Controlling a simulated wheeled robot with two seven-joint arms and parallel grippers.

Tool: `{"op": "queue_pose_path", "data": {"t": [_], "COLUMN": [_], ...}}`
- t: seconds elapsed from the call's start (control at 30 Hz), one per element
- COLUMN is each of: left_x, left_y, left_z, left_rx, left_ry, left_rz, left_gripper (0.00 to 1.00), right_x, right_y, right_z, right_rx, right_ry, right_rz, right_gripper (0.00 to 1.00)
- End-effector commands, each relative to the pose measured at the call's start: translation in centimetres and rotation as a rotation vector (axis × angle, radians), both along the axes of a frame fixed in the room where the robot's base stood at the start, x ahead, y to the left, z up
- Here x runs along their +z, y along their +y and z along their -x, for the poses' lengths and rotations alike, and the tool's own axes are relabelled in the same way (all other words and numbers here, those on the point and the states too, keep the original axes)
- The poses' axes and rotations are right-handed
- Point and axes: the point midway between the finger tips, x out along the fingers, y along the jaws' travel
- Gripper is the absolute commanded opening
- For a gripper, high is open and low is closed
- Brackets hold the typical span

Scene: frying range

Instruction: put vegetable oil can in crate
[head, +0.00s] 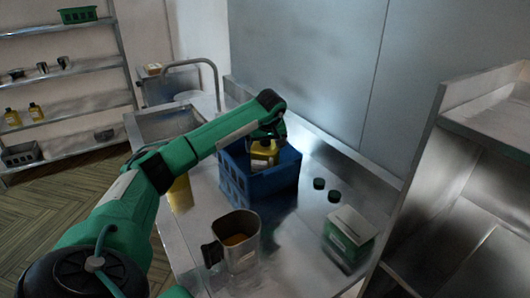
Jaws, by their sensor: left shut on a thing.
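A blue crate (281,181) stands on the metal counter near its middle. My left arm reaches in from the left, and its gripper (264,141) points down over the crate. The left gripper is shut on a yellow vegetable oil can (263,158), whose top hides the fingertips. The can is at the crate's opening, and its lower part is hidden by the crate wall. I cannot tell whether it touches the crate floor. My right gripper is not in view.
A metal jug (240,244) with yellow-brown contents stands at the counter's front. A green and white box (349,236) and two dark green lids (327,190) are to the right. A yellow item (180,192) is partly behind my arm. A wall backs the counter.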

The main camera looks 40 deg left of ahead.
Motion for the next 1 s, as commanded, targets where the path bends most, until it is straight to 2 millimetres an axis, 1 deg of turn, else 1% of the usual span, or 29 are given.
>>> {"op": "queue_pose_path", "data": {"t": [0.13, 0.23, 0.57, 0.6, 0.63, 0.87, 1.0], "left_x": [-2.0, -3.1, -3.6, -3.6, -3.5, -3.4, -2.3], "left_y": [-0.1, 0.0, 0.0, 0.0, 0.0, 0.0, -0.3], "left_z": [0.1, 0.0, 0.0, 0.0, 0.0, 0.0, 0.1], "left_rx": [-0.001, 0.0, 0.0, -0.001, -0.001, 0.0, -0.002], "left_ry": [0.004, 0.002, 0.001, 0.002, 0.002, 0.001, -0.003], "left_rz": [0.002, 0.001, -0.001, 0.0, 0.0, 0.001, 0.001], "left_gripper": [0.5, 0.5, 0.5, 0.98, 1.0, 1.0, 1.0], "right_x": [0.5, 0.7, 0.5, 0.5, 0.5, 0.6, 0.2], "right_y": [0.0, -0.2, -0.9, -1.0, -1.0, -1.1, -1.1], "right_z": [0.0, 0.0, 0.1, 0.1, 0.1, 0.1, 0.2], "right_rx": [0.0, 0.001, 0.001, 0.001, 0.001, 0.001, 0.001], "right_ry": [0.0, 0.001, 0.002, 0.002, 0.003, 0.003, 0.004], "right_rz": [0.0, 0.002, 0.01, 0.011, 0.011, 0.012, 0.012], "right_gripper": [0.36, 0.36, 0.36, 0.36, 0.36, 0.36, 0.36]}}
